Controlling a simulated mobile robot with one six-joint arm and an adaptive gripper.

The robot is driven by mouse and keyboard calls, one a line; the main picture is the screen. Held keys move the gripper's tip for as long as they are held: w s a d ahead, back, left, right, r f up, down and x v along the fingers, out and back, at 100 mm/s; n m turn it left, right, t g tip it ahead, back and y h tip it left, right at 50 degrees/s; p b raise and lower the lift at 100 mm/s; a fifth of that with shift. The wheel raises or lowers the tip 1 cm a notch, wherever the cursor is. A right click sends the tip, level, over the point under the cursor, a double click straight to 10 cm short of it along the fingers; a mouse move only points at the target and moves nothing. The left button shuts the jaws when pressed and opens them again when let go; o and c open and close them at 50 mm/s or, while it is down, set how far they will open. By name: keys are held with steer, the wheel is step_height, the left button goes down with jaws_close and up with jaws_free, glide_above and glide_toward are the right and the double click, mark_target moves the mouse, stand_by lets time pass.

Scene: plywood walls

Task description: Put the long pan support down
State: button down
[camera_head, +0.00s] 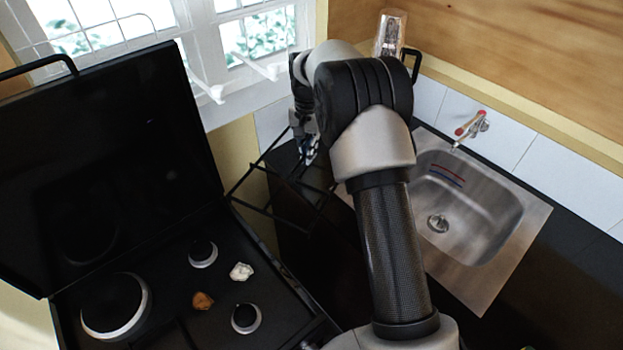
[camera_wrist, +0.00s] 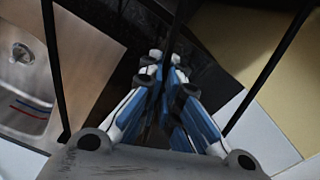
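The long pan support (camera_head: 262,211) is a black wire frame. In the head view it hangs tilted between the stove and the sink, above the dark counter. In the wrist view its thin black bars (camera_wrist: 55,70) run past both sides of the fingers.
A white lump (camera_head: 241,271) and a brown lump (camera_head: 203,300) lie on the stove between burners. A steel sink (camera_head: 475,215) with a red-handled tap (camera_head: 470,126) is at the right. A window (camera_head: 235,45) with a white rack is behind. A glass (camera_head: 390,33) stands at the back.

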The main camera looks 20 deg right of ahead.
step_height(320, 180, down, 11)
steer(key=shift+b, duration=1.1)
steer(key=shift+f, duration=0.15)
steer(key=c, duration=1.8)
jaws_free()
steer(key=shift+f, duration=0.1)
